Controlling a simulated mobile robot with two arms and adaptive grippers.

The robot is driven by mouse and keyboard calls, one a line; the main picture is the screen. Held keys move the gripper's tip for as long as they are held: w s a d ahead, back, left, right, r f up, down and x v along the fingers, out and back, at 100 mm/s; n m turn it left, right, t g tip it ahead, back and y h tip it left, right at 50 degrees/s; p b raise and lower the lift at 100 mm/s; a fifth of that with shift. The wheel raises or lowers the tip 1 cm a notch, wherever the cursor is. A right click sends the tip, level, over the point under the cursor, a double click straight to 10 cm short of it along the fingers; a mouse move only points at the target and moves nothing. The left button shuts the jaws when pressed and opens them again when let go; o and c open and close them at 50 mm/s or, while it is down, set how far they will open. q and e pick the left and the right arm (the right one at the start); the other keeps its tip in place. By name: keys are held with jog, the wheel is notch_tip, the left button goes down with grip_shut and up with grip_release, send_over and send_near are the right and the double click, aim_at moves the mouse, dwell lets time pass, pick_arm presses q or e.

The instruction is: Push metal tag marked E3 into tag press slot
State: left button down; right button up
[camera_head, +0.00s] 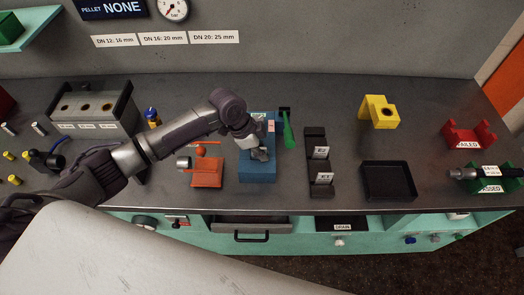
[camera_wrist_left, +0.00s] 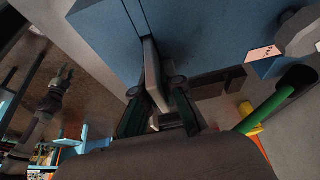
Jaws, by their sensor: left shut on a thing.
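My left gripper (camera_head: 261,154) is over the blue tag press (camera_head: 257,174), with its fingers down at the press. In the left wrist view its fingers (camera_wrist_left: 157,103) are shut on a thin grey metal tag (camera_wrist_left: 153,70), seen nearly edge-on against the blue press body (camera_wrist_left: 200,30). Its marking does not show. The tag's far end is at or against the press; I cannot tell how deep it sits in the slot. The press's green lever (camera_head: 289,133) stands on its right side. What looks like my right gripper (camera_wrist_left: 62,78) shows small in the left wrist view.
A dark rack (camera_head: 312,138) right of the press holds tags E2 (camera_head: 321,152) and E1 (camera_head: 325,178). An orange fixture (camera_head: 207,174) stands close on the left. A black tray (camera_head: 388,181), yellow stand (camera_head: 379,110) and red failed holder (camera_head: 468,135) lie further right.

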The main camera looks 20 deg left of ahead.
pick_arm(q)
jog(key=c, duration=1.2)
grip_release()
jog(key=v, duration=1.2)
